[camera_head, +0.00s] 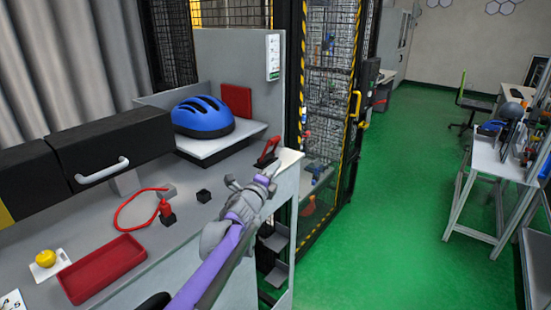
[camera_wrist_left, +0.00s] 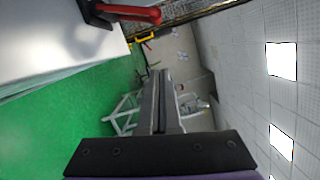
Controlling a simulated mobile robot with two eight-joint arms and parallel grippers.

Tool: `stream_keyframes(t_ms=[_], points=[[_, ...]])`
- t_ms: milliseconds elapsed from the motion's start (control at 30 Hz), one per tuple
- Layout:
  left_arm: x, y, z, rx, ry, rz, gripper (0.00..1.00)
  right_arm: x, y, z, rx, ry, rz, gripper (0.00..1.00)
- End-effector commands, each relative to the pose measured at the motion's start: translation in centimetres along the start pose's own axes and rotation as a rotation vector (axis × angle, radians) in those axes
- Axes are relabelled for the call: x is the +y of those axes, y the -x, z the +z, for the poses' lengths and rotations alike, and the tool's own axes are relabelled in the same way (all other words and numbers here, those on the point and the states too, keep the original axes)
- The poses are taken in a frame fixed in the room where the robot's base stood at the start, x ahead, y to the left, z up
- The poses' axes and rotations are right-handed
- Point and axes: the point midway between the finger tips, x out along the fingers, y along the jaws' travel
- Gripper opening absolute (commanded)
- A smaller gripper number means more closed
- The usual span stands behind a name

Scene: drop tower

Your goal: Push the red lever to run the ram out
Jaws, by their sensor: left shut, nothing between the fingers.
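The red lever (camera_head: 270,148) stands on a small black base at the right end of the grey bench, tilted up. It also shows at the top of the left wrist view, where the red handle (camera_wrist_left: 132,12) reaches out from its black base. My left gripper (camera_head: 270,170) is shut and empty, at the bench's right edge just in front of the lever. In the wrist view its closed fingers (camera_wrist_left: 162,85) lie below the handle with a visible gap between them. I cannot make out the ram. My right gripper is not in view.
A blue helmet (camera_head: 203,115) sits on a white platform by a red block (camera_head: 236,99). The bench (camera_head: 190,245) holds a red tray (camera_head: 103,268), a yellow button (camera_head: 46,258) and a red cable (camera_head: 130,205). A mesh cage (camera_head: 328,110) stands right of the lever.

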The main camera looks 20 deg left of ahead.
Motion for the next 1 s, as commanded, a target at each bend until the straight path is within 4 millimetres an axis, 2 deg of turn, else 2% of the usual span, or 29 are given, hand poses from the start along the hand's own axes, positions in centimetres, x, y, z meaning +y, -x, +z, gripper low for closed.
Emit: stream_keyframes(t_ms=[300, 467, 500, 700, 1000], points=[[-0.4, -6.5, 0.0, 0.001, 0.0, -0.003, 0.0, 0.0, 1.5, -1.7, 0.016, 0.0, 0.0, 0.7], [-0.4, -9.5, 0.1, 0.0, 0.0, -0.002, 0.0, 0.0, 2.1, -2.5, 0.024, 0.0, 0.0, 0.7], [-0.2, -9.3, 1.2, -0.004, 0.0, -0.001, 0.0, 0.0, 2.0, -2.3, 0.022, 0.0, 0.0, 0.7], [-0.1, -9.8, 3.3, -0.001, -0.001, 0.0, 0.0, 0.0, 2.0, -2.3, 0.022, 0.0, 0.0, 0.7], [0.0, -9.9, 3.9, -0.001, 0.0, 0.0, 0.0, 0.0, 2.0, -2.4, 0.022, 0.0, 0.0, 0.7]])
